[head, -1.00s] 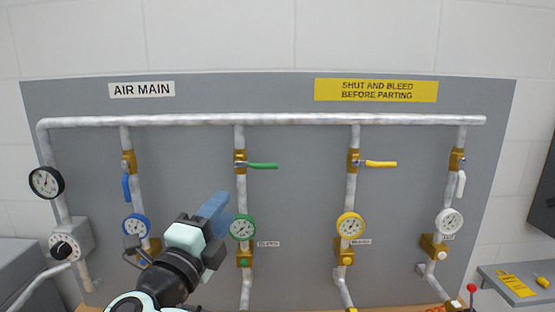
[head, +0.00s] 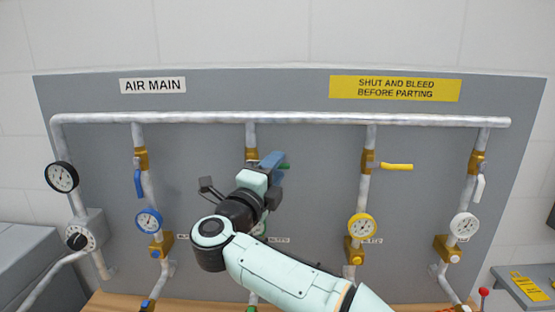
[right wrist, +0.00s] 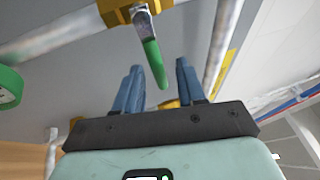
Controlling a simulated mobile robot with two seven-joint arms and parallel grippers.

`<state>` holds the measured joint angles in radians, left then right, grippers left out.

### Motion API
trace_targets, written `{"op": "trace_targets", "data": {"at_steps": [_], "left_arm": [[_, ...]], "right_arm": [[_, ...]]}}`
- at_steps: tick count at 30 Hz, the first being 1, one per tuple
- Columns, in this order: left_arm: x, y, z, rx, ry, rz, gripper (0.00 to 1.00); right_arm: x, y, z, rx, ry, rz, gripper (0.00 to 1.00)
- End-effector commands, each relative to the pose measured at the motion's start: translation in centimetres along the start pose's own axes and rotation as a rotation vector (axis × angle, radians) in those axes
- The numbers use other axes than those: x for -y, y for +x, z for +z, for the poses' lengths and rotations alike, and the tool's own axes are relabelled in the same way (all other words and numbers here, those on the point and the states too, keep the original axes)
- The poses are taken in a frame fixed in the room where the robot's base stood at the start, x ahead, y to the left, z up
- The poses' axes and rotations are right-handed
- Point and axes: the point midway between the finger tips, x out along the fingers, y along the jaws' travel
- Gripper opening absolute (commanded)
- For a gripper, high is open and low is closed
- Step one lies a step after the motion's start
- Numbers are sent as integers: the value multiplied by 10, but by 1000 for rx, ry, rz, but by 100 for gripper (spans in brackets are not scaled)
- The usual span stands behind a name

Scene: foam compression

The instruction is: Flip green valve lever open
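The green valve lever (head: 285,167) is mostly hidden behind my right gripper in the head view; a bit of green shows to the right of the fingers. Its brass valve body (head: 251,156) sits on the second pipe from the left. In the right wrist view the green lever (right wrist: 153,62) runs down from the brass valve (right wrist: 122,10), its tip in the gap between the fingers. My right gripper (head: 272,160) is open, with blue fingers either side of the lever (right wrist: 160,80) and clear gaps; no contact shows. My left gripper is not in view.
A yellow lever (head: 397,166) stands out sideways to the right. A blue lever (head: 138,183) and a white lever (head: 479,188) hang down along their pipes. The main pipe (head: 300,118) crosses above. Several gauges, such as the yellow one (head: 362,227), sit below the valves.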

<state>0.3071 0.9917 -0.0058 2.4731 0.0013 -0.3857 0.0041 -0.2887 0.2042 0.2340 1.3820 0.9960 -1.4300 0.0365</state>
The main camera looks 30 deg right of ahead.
Motion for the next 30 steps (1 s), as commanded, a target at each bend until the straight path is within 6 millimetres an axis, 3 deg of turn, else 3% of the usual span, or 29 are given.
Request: {"op": "trace_targets", "data": {"at_steps": [6, 14, 17, 18, 30], "left_arm": [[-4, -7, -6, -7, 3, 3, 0], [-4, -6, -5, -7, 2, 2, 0], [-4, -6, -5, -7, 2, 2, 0], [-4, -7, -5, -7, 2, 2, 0], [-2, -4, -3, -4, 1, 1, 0]], "right_arm": [[0, 16, 0, 0, -1, 0, 40], [-1, 17, 0, 0, -2, 1, 40], [-1, 17, 0, 0, -2, 1, 14], [-1, 17, 0, 0, -2, 1, 1], [-4, 17, 0, -6, 29, 13, 0]]}}
